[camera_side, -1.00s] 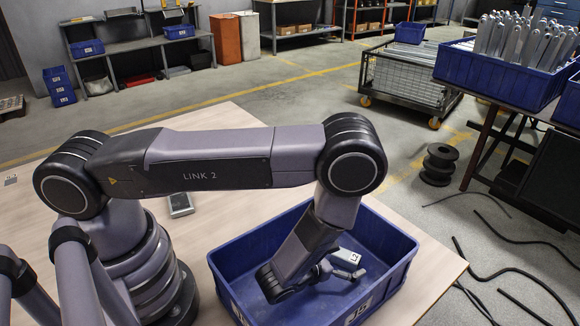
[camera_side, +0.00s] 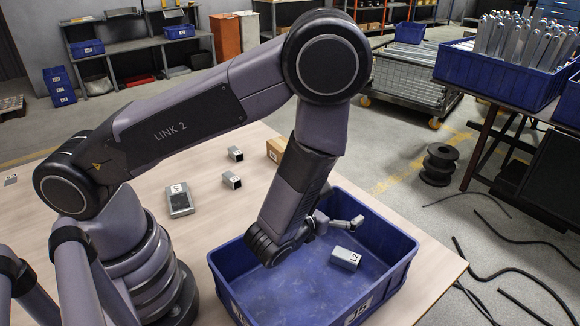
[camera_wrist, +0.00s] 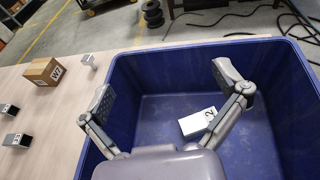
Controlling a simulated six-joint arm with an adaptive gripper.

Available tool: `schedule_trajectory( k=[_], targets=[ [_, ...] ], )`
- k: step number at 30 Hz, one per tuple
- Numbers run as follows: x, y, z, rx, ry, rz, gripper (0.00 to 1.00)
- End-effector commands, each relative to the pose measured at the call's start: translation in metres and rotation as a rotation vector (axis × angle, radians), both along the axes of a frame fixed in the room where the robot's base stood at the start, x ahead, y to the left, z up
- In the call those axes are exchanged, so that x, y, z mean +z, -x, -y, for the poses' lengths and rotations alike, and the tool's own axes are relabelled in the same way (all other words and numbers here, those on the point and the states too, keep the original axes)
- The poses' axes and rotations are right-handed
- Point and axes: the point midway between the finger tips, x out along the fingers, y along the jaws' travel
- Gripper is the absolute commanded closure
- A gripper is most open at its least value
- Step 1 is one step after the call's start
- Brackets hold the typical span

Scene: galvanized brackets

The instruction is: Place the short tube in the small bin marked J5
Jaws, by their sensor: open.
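A short grey-white tube (camera_side: 345,258) lies on its side on the floor of the blue bin (camera_side: 222,262), with dark marking on its face. The tube also shows in the wrist view (camera_wrist: 199,123). The bin carries a white label reading J5 (camera_side: 357,311) on its front wall. My gripper (camera_side: 338,225) is open and empty above the tube, near the bin's back wall. In the wrist view my gripper (camera_wrist: 165,88) has its fingers spread wide with the tube apart from both.
Two small dark-ended square pieces (camera_side: 235,153) (camera_side: 231,180), a flat grey box (camera_side: 180,199) and a cardboard box (camera_side: 276,150) stand on the table. The bin walls surround the tube. A blue crate of metal parts (camera_side: 470,70) stands far right.

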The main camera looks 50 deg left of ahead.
Motion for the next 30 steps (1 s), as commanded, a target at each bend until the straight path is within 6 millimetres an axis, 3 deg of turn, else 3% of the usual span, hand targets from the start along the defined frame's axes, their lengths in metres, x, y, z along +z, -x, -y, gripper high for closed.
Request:
schedule_trajectory(
  k=[1, 2, 5, 9, 13, 17, 21, 27, 30],
  targets=[
    [0.032, -0.01, -0.023, 0.124, 0.027, 0.058, 0.03],
    [0.051, -0.013, -0.039, 0.212, 0.042, 0.091, 0.03],
    [0.114, -0.005, -0.103, 0.546, 0.132, 0.189, 0.03],
    [0.174, 0.045, -0.177, 1.016, 0.344, 0.281, 0.03],
    [0.202, 0.11, -0.213, 1.406, 0.637, 0.324, 0.03],
    [0.213, 0.167, -0.214, 1.719, 1.029, 0.334, 0.03],
    [0.225, 0.204, -0.187, 1.919, 1.526, 0.308, 0.03],
    [0.253, 0.222, -0.148, 1.948, 2.104, 0.239, 0.03],
    [0.263, 0.224, -0.138, 1.926, 2.251, 0.213, 0.03]
  ],
)
